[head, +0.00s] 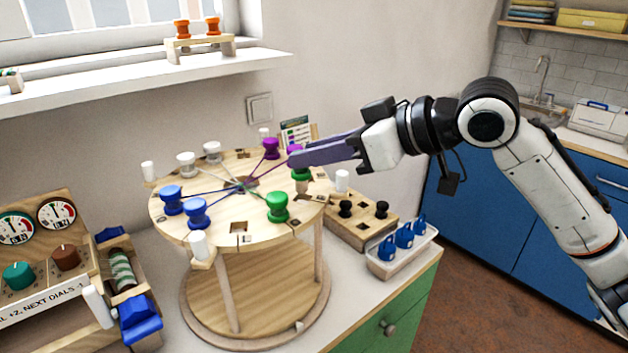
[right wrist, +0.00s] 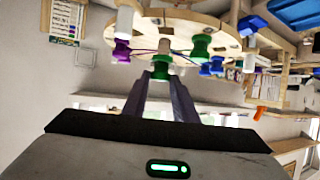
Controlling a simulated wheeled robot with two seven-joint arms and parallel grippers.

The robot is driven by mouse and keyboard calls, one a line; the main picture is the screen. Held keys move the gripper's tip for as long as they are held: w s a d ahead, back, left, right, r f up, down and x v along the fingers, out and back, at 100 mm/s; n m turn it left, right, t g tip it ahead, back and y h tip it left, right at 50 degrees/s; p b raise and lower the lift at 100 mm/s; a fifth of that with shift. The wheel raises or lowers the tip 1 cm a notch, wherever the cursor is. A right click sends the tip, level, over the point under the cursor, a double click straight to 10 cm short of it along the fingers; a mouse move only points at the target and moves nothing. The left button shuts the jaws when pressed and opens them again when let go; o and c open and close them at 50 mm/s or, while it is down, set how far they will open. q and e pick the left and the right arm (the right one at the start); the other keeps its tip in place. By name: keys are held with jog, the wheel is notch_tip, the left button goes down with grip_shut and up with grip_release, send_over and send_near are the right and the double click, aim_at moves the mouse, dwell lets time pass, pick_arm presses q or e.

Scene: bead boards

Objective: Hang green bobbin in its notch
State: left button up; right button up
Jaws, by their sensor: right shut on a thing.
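The round wooden board (head: 240,215) stands raised on posts, with coloured threads meeting near its middle. My right gripper (head: 293,160) reaches in from the right at the board's right rim. It is shut on a green bobbin (head: 301,174), which its fingers partly hide in the head view. In the right wrist view, this held bobbin (right wrist: 161,68) sits between the fingertips of the gripper (right wrist: 161,82). Another green bobbin (head: 278,207) stands at the board's front right, and it also shows in the wrist view (right wrist: 200,45). Whether the held bobbin touches the board is unclear. My left gripper is out of view.
Blue bobbins (head: 196,212), white bobbins (head: 187,163) and a purple bobbin (head: 271,149) stand around the rim, with white pegs between. A block with black knobs (head: 333,225) and a tray of blue pieces (head: 373,268) are close on the right. A dial panel (head: 50,275) stands left.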

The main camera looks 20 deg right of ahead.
aim_at(307, 179)
jog(key=shift+f, duration=2.05)
jog(key=shift+f, duration=0.15)
jog(key=o, duration=0.9)
jog(key=shift+c, duration=0.2)
jog(key=shift+o, duration=0.9)
